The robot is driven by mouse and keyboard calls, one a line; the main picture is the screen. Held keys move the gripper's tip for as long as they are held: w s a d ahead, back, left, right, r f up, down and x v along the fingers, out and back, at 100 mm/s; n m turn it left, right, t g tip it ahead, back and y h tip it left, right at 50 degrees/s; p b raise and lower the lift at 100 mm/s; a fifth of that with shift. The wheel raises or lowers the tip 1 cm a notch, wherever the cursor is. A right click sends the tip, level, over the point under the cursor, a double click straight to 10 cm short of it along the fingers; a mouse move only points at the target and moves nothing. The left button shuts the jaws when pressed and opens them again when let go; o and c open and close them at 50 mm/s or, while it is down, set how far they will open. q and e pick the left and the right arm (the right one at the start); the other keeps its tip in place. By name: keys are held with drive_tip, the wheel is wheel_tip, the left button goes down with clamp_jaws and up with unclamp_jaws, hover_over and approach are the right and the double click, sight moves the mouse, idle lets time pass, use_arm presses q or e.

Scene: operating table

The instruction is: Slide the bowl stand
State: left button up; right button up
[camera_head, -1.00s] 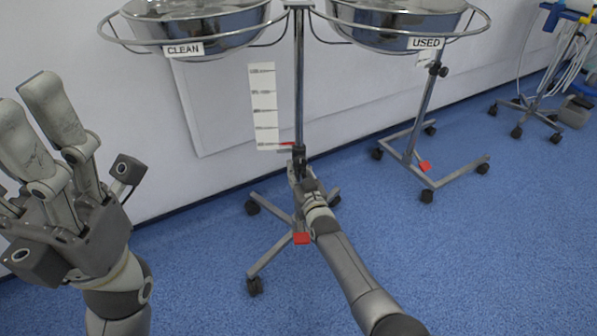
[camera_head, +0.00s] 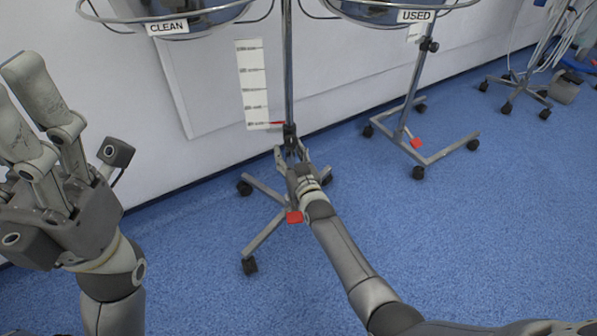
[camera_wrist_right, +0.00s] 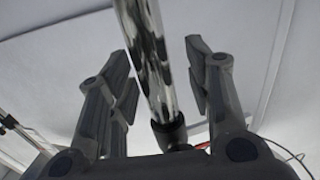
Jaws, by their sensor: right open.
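The bowl stand (camera_head: 289,70) is a chrome pole on a wheeled grey base with a red pedal (camera_head: 294,217). Its ring frame carries two steel bowls, labelled CLEAN (camera_head: 190,18) and USED (camera_head: 385,14), cut off at the top of the head view. My right gripper (camera_head: 291,157) is open at the lower pole, just below a black collar (camera_head: 289,131). In the right wrist view, the pole (camera_wrist_right: 146,55) stands between its spread fingers (camera_wrist_right: 158,75). My left gripper (camera_head: 22,110) is raised at the far left, away from the stand; its opening is unclear.
A second wheeled stand (camera_head: 413,100) with a red pedal is to the right, near the wall. A third stand with hoses (camera_head: 530,75) is farther right. The white wall (camera_head: 190,160) is close behind the bowl stand. Blue floor (camera_head: 430,240) is clear in front and to the right.

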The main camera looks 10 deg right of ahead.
drive_tip(key=s+d, duration=0.1)
drive_tip(key=s, duration=0.8)
drive_tip(key=shift+s, duration=0.35)
drive_tip(key=shift+r, duration=0.1)
